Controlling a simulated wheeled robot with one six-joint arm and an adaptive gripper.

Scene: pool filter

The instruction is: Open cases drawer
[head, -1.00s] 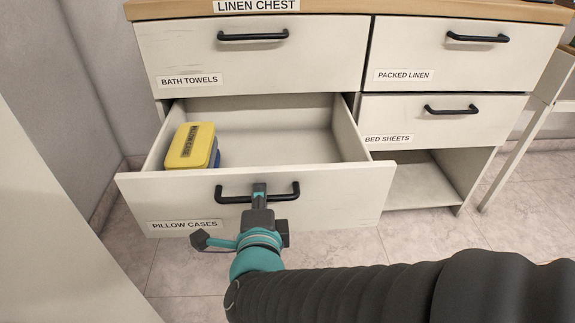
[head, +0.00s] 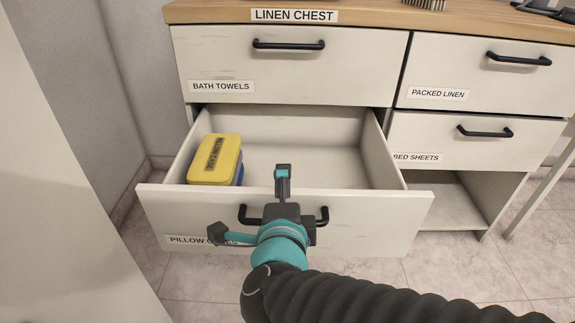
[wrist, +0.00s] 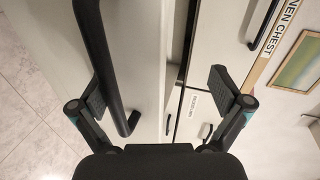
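The pillow cases drawer (head: 370,222) at the lower left of the linen chest stands pulled well out, its inside showing. Its black bar handle (head: 322,222) is on the front face. A yellow pillow case pack (head: 214,160) lies inside at the left, with a blue one (head: 239,174) partly hidden beneath. My gripper (head: 282,200) is at the handle with its fingers spread; one finger stands above the handle. In the wrist view, the handle (wrist: 103,55) runs close along the left finger's inner side, and the right finger is well apart from it. Whether the handle is touched is unclear.
The bath towels drawer (head: 290,75), packed linen drawer (head: 485,75) and bed sheets drawer (head: 480,150) are shut. An open shelf space (head: 450,205) is at the lower right. A pale panel (head: 60,200) stands close at the left. Tiled floor shows around the chest.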

